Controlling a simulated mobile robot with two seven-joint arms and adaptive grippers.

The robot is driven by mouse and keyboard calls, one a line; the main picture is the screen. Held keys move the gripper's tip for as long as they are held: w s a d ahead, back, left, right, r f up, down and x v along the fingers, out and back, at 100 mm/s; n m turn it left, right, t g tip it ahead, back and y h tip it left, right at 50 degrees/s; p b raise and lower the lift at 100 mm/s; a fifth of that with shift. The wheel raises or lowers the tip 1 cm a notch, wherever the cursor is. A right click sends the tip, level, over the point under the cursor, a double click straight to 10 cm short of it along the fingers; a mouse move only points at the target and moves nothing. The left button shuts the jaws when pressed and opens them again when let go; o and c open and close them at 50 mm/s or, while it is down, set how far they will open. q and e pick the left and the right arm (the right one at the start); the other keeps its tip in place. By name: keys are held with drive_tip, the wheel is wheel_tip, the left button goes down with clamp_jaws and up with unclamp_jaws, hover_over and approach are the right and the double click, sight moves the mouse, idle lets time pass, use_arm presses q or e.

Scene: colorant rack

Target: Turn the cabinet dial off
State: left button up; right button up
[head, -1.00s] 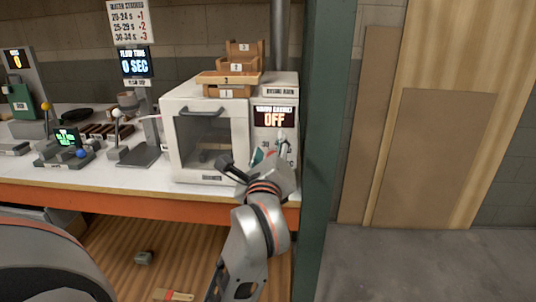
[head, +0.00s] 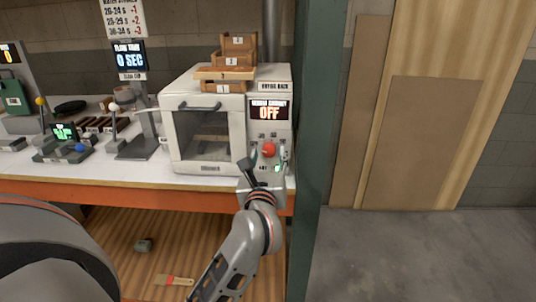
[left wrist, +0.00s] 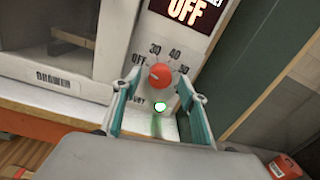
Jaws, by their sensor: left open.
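The cabinet dial (head: 269,149) is a red round knob on the right-hand front panel of the white cabinet (head: 208,165). The dial also shows in the left wrist view (left wrist: 160,75), with OFF at its left and 30, 40 and 50 around it. Its exact pointing angle is hard to read. The display (head: 269,112) above it reads OFF. My left gripper (head: 264,168) is open and empty, just below the dial in the head view. In the left wrist view its fingers (left wrist: 152,92) stand either side of the dial's lower area, apart from it. My right gripper is not seen.
Wooden trays (head: 230,72) are stacked on the cabinet. A green post (head: 320,110) rises close to the cabinet's right. Lever devices (head: 113,130) and a small screen (head: 65,132) stand to the left on the bench. The floor at right is clear.

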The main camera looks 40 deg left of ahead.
use_arm(q)
drive_tip(key=shift+w+a, duration=0.3)
drive_tip(key=shift+w, duration=0.2)
drive_tip(key=c, duration=1.1)
drive_tip(key=shift+n+b, duration=0.3)
drive_tip(key=shift+n, duration=0.1)
drive_tip(key=o, duration=1.1)
